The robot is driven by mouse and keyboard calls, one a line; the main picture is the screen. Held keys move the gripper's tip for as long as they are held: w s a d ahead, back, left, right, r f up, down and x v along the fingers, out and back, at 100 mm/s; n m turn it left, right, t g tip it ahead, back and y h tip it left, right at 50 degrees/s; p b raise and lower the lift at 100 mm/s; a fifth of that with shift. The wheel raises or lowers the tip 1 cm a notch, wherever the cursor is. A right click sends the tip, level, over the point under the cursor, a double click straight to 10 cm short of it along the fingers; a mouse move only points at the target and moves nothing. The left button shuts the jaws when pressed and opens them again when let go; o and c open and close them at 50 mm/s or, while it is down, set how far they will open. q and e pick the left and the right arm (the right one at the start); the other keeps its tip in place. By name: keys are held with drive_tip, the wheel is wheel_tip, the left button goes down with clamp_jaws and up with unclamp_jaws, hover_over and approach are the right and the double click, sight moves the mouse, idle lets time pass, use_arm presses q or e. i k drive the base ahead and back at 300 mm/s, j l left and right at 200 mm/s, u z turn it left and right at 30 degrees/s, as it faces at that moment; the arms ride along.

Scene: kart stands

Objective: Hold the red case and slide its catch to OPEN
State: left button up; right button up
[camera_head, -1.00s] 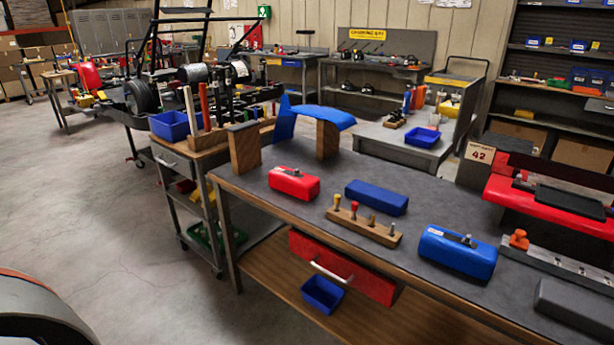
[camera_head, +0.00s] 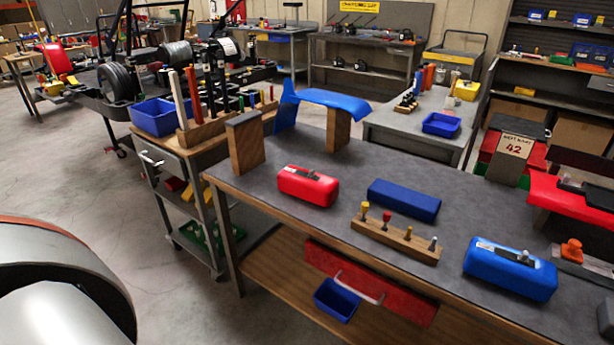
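The red case (camera_head: 308,187) lies on the dark grey top of the workbench (camera_head: 330,236), left of the middle. A small dark catch (camera_head: 303,173) with a pale label beside it sits on its upper face; I cannot tell its setting. A plain blue case (camera_head: 403,200) lies to its right. A second blue case (camera_head: 510,271) with a grey catch on top lies farther right, near the front edge. Neither of my grippers is in view, and nothing touches the red case.
A wooden block with several coloured pegs (camera_head: 396,240) stands between the cases. A cart (camera_head: 190,165) adjoins the left end. Bench top around the red case is clear.

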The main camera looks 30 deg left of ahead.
sight(321, 190)
drive_tip(key=i+j, duration=0.1)
drive_tip(key=j, duration=0.3)
drive_tip(key=i+j, duration=0.1)
drive_tip(key=j, duration=0.3)
drive_tip(key=i+j, duration=0.15)
drive_tip(key=j, duration=0.2)
drive_tip(key=i+j+z, duration=0.1)
drive_tip(key=j, duration=0.3)
drive_tip(key=i+j, duration=0.1)
drive_tip(key=j, duration=0.3)
